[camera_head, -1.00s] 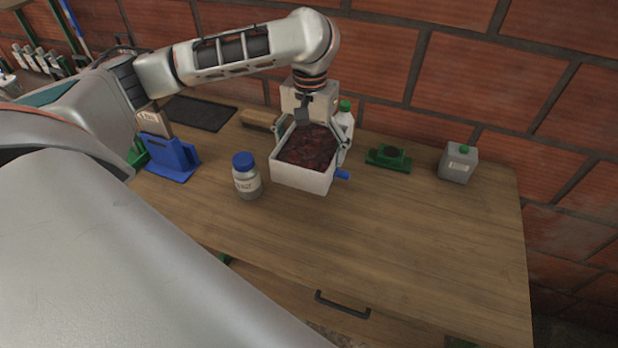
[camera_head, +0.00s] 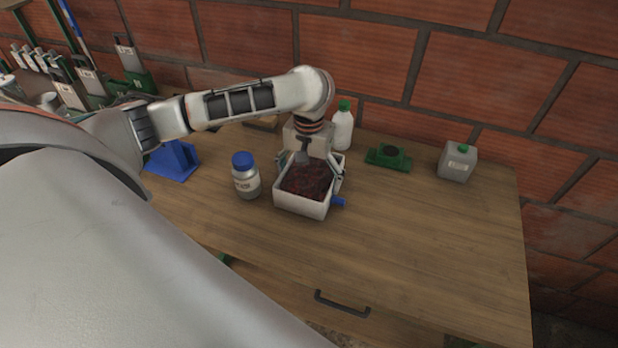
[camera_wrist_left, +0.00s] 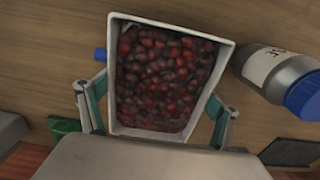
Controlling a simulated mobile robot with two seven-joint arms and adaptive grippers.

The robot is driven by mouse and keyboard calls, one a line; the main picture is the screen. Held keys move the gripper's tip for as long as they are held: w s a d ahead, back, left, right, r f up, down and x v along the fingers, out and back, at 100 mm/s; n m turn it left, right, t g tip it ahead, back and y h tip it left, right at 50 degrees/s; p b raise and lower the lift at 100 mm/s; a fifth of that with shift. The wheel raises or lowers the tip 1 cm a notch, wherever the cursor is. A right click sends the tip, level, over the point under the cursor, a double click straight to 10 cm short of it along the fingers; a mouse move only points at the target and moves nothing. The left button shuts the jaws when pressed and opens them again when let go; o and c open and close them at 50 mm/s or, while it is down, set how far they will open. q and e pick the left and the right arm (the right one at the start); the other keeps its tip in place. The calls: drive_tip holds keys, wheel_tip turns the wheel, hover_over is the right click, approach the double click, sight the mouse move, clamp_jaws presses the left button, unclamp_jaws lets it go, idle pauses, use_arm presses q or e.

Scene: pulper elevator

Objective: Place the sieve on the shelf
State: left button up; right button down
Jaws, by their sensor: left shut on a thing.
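My left gripper (camera_head: 309,176) reaches over a white open box (camera_head: 302,207) filled with dark red berries. Its two fingers are shut on opposite sides of this box, which also shows in the left wrist view (camera_wrist_left: 117,60). A small blue part (camera_head: 338,202) sticks out beside the box's right side. The box is over the wooden worktop; I cannot tell whether it touches it. I cannot make out a sieve or name a shelf with certainty. My right gripper is not in view.
A blue-lidded jar (camera_head: 245,178) stands close left of the box. A white bottle (camera_head: 342,128), a green block (camera_head: 389,157) and a grey canister (camera_head: 457,163) stand along the brick wall. A blue stand (camera_head: 172,160) is at left. The worktop's right and front are clear.

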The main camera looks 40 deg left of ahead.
use_arm(q)
drive_tip(key=shift+f, duration=0.15)
drive_tip(key=o, duration=1.2)
